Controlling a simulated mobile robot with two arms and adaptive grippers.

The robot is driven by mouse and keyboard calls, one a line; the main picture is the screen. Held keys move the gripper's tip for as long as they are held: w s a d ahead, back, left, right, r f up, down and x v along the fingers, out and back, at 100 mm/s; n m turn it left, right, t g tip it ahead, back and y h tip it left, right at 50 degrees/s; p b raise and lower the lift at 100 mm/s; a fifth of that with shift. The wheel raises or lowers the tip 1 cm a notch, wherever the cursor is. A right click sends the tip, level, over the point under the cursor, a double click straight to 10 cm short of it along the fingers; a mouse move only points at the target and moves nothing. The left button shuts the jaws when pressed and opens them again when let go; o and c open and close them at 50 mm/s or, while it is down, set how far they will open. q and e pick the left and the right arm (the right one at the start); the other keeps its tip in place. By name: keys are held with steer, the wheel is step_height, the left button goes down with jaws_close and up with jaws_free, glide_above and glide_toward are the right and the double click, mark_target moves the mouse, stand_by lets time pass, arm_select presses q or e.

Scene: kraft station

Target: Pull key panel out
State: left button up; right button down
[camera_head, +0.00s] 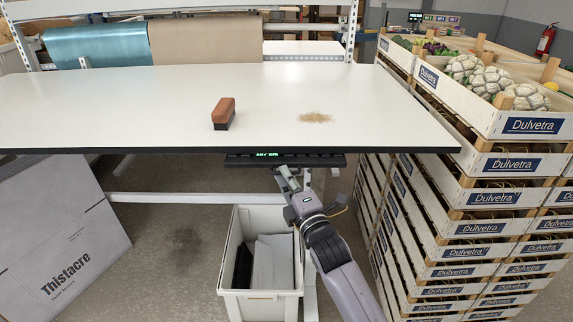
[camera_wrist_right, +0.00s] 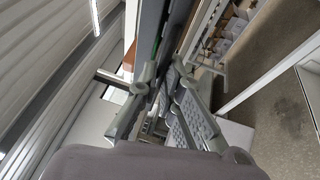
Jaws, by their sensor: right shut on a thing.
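The exact contact is partly hidden by the fingers. My left gripper shows in neither view.
A brown block brush (camera_head: 223,112) and a patch of crumbs (camera_head: 316,118) lie on the tabletop. A white bin (camera_head: 262,306) stands below. Stacked Dulvetra crates (camera_head: 480,208) are close on the right. A grey Thistacre box (camera_head: 62,225) stands at left.

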arm_select(q)
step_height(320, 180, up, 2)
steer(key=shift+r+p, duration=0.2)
steer(key=shift+p, duration=0.5)
arm_select(e)
steer(key=s, duration=0.5)
steer(key=c, duration=1.8)
jaws_free()
steer(key=shift+o, duration=0.2)
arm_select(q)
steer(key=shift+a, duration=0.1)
arm_select(e)
steer(key=v, duration=1.2)
